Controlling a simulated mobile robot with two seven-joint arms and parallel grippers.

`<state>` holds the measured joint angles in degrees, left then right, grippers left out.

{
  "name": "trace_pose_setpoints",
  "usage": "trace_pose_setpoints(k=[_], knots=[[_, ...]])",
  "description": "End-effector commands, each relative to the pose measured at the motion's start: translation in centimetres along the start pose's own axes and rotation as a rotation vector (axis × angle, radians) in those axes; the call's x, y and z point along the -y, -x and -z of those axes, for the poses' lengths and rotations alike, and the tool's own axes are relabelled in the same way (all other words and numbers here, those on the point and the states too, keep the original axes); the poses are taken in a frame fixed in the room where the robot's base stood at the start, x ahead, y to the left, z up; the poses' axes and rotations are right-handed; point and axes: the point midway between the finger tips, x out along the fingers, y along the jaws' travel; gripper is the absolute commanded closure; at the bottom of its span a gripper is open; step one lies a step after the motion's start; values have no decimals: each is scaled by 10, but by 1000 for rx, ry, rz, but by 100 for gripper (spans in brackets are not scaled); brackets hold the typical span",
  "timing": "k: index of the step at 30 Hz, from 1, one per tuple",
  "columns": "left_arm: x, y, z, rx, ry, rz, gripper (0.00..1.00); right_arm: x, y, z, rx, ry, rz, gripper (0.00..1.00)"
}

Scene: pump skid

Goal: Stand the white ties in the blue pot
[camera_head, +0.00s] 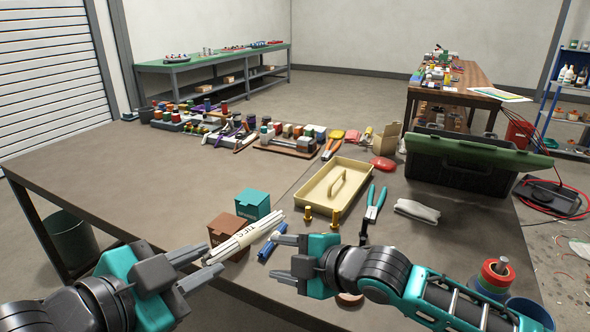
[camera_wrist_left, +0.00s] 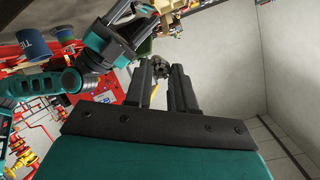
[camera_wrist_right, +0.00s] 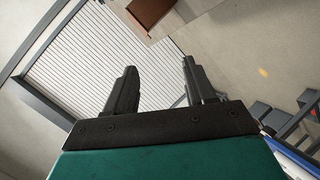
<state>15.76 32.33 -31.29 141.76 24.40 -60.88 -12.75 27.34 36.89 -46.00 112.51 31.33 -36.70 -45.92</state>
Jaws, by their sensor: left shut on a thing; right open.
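The white ties (camera_head: 243,238) are a slim bundle with a label wrapped round it. They lie slantwise in front of the brown box in the head view. My left gripper (camera_head: 207,266) is shut on their near end. In the left wrist view its fingers (camera_wrist_left: 166,78) close on a dark, unclear end. My right gripper (camera_head: 284,258) is open and empty, to the right of the bundle; its parted fingers show in the right wrist view (camera_wrist_right: 158,85). A blue pot (camera_head: 530,312) is partly cut off at the lower right. A labelled blue pot (camera_wrist_left: 31,46) shows in the left wrist view.
A brown box (camera_head: 226,229) and a teal box (camera_head: 253,204) stand behind the ties. A blue marker (camera_head: 272,242), yellow tray (camera_head: 335,192), pliers (camera_head: 372,205) and tape rolls (camera_head: 497,272) are nearby.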

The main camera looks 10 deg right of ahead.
Motion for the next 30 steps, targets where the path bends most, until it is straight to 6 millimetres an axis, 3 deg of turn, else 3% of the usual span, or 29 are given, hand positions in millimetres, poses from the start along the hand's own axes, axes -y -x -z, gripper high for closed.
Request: trace_pose_setpoints(k=[1, 6, 17, 23, 30], knots=[[0, 0, 0, -1, 0, 0, 100, -14, 9, -2, 6, 75, -16, 45], [0, 0, 0, -1, 0, 0, 100, -39, 35, -9, 16, 230, -45, 45], [0, 0, 0, -1, 0, 0, 100, -68, 77, -29, 61, 373, -69, 45], [0, 0, 0, -1, 0, 0, 100, -96, 74, -29, 133, 331, -40, 45], [0, 0, 0, 0, 0, 0, 100, -121, 66, -14, 180, 250, 70, 45]])
